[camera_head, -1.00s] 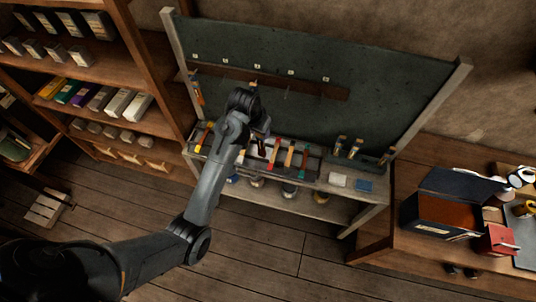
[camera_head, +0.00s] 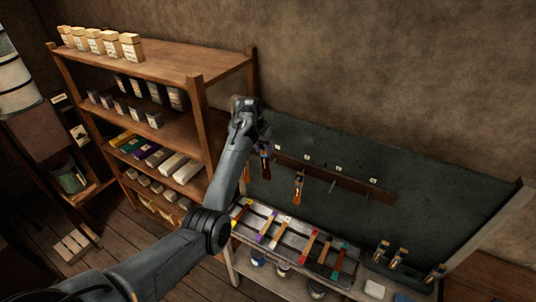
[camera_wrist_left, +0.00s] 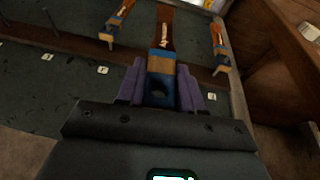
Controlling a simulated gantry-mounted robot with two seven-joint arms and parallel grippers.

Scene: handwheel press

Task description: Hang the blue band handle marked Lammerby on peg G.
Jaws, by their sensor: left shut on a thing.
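The blue-band handle (camera_wrist_left: 163,28) is brown with a blue band, a tan band and white lettering too small to read. My left gripper (camera_wrist_left: 160,78) is shut on it at its banded end, a purple finger on each side. In the head view this gripper (camera_head: 262,143) is up in front of the left part of the dark board, and the handle hangs below it. The peg rail (camera_head: 345,184) shows bare pegs to the right, under small white labels. I cannot read their letters, so I cannot tell which is peg G. My right gripper is not in view.
One handle (camera_head: 299,188) hangs from the rail just right of my gripper; another (camera_head: 247,166) hangs left of it. A tray (camera_head: 238,227) of several colour-banded handles lies below. Several handles stand upright (camera_head: 402,256) at right. A wooden shelf (camera_head: 197,140) rises close at left.

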